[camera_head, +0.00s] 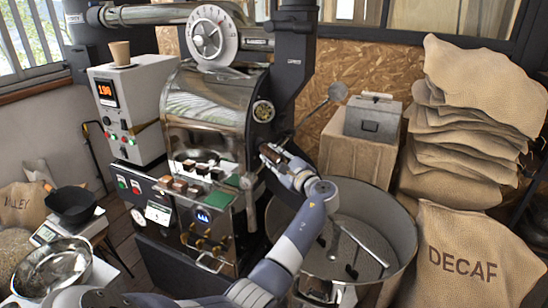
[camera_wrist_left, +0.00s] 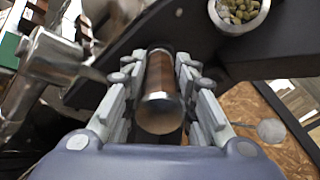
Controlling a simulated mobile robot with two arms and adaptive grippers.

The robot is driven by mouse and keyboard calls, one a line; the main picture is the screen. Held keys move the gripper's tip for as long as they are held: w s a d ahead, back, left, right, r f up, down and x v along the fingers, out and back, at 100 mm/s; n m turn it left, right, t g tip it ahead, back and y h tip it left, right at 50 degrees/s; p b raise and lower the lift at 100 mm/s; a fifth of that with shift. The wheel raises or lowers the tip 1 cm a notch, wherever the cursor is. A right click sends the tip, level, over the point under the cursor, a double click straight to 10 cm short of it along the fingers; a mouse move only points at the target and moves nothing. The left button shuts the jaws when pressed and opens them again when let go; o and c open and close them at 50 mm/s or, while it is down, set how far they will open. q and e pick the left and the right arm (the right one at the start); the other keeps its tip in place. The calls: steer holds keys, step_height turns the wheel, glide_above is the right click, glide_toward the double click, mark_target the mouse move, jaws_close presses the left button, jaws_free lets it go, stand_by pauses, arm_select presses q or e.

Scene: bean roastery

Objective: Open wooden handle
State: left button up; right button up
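The wooden handle (camera_wrist_left: 159,75) is a short brown cylinder with metal bands, on the front of the roaster drum. It points toward the camera in the left wrist view. In the head view it is a small dark-brown piece (camera_head: 269,153) at the roaster's right front. My left gripper (camera_wrist_left: 161,68) has one finger on each side of the handle, very close to it. Whether both pads press on it is hard to see. In the head view my left gripper (camera_head: 273,160) partly covers the handle. My right gripper is not in view.
The metal roaster (camera_head: 207,110) stands in the middle. A round cooling bin (camera_head: 400,235) lies below and right of my left arm. Sacks (camera_head: 470,255) and a grey box (camera_head: 372,118) stand at the right.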

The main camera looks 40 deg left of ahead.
arm_select(q)
jaws_close()
steer(key=shift+d, duration=0.3)
steer(key=p+v, duration=0.3)
steer(key=v, duration=0.7)
steer(key=shift+s+a, duration=0.1)
steer(key=o, duration=0.9)
jaws_free()
steer(key=v, duration=1.2)
steer(key=shift+s, duration=0.1)
